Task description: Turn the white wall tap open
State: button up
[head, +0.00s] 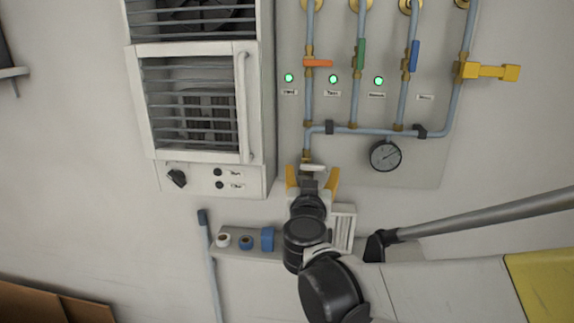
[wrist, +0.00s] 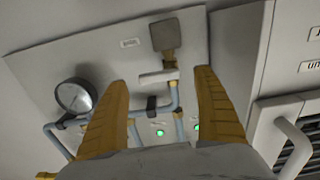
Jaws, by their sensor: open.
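The white wall tap (head: 313,167) is a small pale lever at the foot of a blue pipe on the wall panel. In the wrist view its lever (wrist: 158,77) lies crosswise to the pipe, between my yellow fingers and apart from both. My gripper (head: 312,180) is open in front of the tap, one finger on each side; it also fills the lower wrist view (wrist: 162,82). My wrist hides what is just below the lever in the head view. In the wrist view a grey-brown block (wrist: 164,36) adjoins the tap.
Orange (head: 318,63), green (head: 361,53), blue (head: 414,56) and yellow (head: 490,71) handles are higher on the panel. A gauge (head: 385,155) is right of the tap. A louvred cabinet (head: 200,105) stands left. A small shelf (head: 234,252) with tape rolls is below.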

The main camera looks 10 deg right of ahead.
aim_at(313, 168)
jog(key=shift+x, duration=1.65)
jog(key=c, duration=1.2)
